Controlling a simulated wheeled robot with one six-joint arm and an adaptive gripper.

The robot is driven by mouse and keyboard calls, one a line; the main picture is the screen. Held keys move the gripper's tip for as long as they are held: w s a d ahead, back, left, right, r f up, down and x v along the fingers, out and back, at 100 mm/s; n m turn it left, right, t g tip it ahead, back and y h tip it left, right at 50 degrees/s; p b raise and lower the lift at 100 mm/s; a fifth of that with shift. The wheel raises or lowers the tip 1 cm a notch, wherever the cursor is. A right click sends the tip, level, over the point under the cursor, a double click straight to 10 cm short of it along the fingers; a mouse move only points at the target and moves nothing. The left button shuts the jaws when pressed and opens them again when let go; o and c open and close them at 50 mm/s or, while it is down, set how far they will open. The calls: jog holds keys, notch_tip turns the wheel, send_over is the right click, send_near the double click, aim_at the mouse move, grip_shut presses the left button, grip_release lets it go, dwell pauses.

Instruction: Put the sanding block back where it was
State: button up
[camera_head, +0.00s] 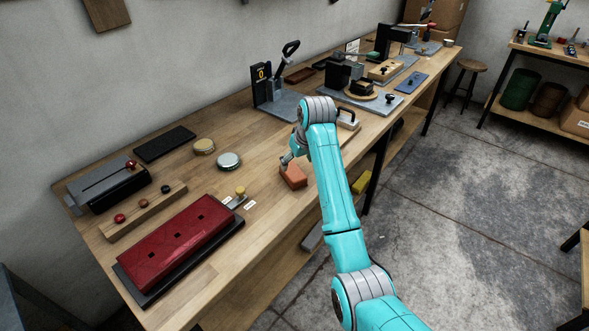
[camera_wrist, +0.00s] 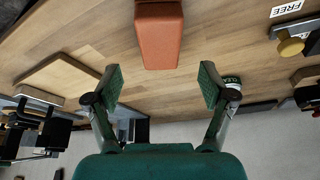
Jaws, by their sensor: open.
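An orange-brown block (camera_head: 294,176), which appears to be the sanding block, lies on the wooden workbench (camera_head: 262,205) near its front edge. In the wrist view the block (camera_wrist: 158,40) is at the top centre, with its far end cut off by the frame. My gripper (camera_head: 287,161) is at the block's back-left side in the head view, partly hidden by my arm. In the wrist view my gripper (camera_wrist: 160,84) is open and empty. Its two green-padded fingers are spread wider than the block, and the block lies beyond the fingertips, not between them.
Left on the bench are a red slab (camera_head: 178,243), a wooden strip with knobs (camera_head: 143,210), two round tins (camera_head: 228,160) and a yellow-knobbed piece (camera_head: 239,192). A handled block (camera_head: 347,118) and a lever device (camera_head: 275,85) stand beyond my arm. Bare wood surrounds the orange block's left side.

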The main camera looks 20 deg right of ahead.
jog(key=shift+v, duration=2.15)
jog(key=shift+s, duration=0.1)
